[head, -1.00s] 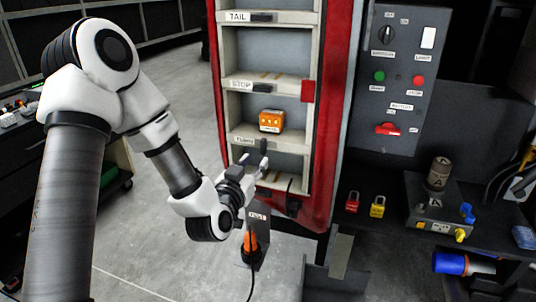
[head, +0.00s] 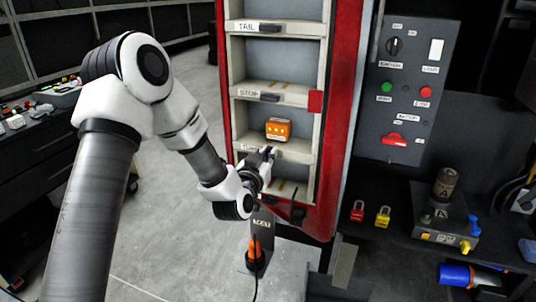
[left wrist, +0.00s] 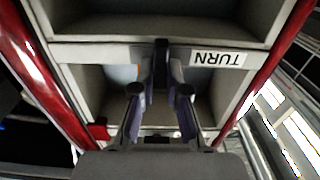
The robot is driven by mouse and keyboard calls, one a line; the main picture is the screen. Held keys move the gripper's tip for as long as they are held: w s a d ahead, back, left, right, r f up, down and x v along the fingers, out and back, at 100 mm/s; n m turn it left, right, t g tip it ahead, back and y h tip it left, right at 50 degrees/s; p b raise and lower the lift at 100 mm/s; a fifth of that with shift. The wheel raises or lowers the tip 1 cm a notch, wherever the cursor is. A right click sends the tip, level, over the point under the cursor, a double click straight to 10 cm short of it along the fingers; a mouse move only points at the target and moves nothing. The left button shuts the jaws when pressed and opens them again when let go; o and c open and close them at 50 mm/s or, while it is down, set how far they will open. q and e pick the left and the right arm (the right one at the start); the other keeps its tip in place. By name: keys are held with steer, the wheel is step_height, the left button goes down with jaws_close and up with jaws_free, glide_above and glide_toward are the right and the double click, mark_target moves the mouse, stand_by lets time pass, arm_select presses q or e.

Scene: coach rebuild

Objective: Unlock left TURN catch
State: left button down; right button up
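The TURN catch (left wrist: 161,60) is a dark bar on the pale shelf edge, beside the TURN label (left wrist: 218,59). In the left wrist view it stands in line with my fingers, upright across the edge. My left gripper (left wrist: 161,72) has its two fingertips on either side of the catch, very close to it; I cannot tell whether they press on it. In the head view my left gripper (head: 267,152) covers most of the catch and part of its label. My right gripper is not in view.
Above are the STOP catch (head: 270,97) and TAIL catch (head: 271,28), both lying level. An orange lamp (head: 278,129) sits on the TURN shelf. A red frame (head: 342,120) borders the shelves. Red (head: 357,211) and yellow (head: 383,217) padlocks lie on the right bench.

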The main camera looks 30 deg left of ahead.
arm_select(q)
steer(key=shift+m, duration=0.4)
steer(key=shift+w+d+f+m+p, duration=0.15)
steer(key=shift+m+p, duration=1)
steer(key=shift+m, duration=1.7)
steer(key=shift+s+d+f+m+p, duration=0.15)
steer(key=shift+m+p, duration=1)
steer(key=shift+m, duration=1.75)
steer(key=shift+w+d+f+m+p, duration=0.1)
steer(key=shift+d+f+m+p, duration=0.15)
steer(key=shift+m+p, duration=1.75)
steer(key=shift+m+b, duration=0.8)
steer(key=shift+m, duration=0.25)
steer(key=c, duration=1.2)
jaws_free()
